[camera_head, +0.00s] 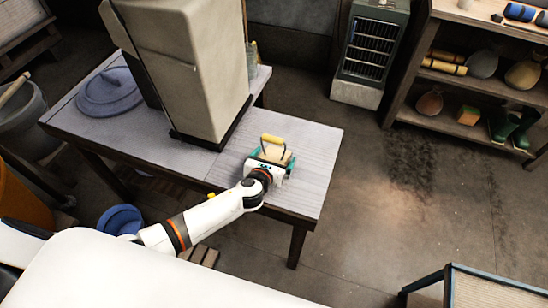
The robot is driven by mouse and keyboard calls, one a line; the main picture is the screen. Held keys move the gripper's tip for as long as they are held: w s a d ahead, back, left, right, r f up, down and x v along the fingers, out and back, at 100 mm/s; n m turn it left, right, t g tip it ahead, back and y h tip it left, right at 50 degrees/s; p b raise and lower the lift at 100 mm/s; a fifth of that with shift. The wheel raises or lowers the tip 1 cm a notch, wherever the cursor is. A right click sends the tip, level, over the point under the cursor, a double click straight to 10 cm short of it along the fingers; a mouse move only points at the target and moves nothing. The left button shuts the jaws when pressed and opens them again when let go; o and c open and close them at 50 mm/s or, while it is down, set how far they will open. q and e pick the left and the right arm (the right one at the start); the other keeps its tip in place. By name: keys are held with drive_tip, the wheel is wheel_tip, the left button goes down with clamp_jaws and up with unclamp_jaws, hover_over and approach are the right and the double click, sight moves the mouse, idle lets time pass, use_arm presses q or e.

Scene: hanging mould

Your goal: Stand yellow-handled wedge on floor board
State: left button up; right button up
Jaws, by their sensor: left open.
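The yellow-handled wedge (273,140) is on the right part of the grey table, with its yellow handle upward and a pale wooden body below. My left gripper (273,159) is open at the wedge's near side, its teal-edged fingers around or beside the body. The gripper partly hides the wedge, and I cannot tell whether the fingers touch it. My right gripper is not in view. No board that I can clearly identify as the floor board shows; small wooden slats (204,256) lie on the floor under the table.
A tall beige cabinet-like block (190,65) stands on the table (315,150), beside a round blue-grey lid (108,93). A heater (370,50) and a loaded shelf (410,85) stand at the back right. Open floor (380,220) lies right of the table, with a dark patch.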

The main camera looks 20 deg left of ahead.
sight(272, 141)
use_arm(q)
drive_tip(key=c, duration=1.2)
wheel_tip(272, 141, up, 9)
drive_tip(key=shift+r+p, duration=0.15)
drive_tip(key=shift+p, duration=1.1)
drive_tip(key=shift+c, duration=0.2)
drive_tip(key=shift+r, duration=0.65)
drive_tip(key=s+a+r, duration=0.1)
drive_tip(key=s+r, duration=0.4)
drive_tip(key=r, duration=0.3)
drive_tip(key=s+r, duration=0.6)
drive_tip(key=r, duration=0.3)
drive_tip(key=shift+s+a, duration=0.2)
drive_tip(key=shift+a, duration=0.2)
drive_tip(key=shift+r, duration=0.1)
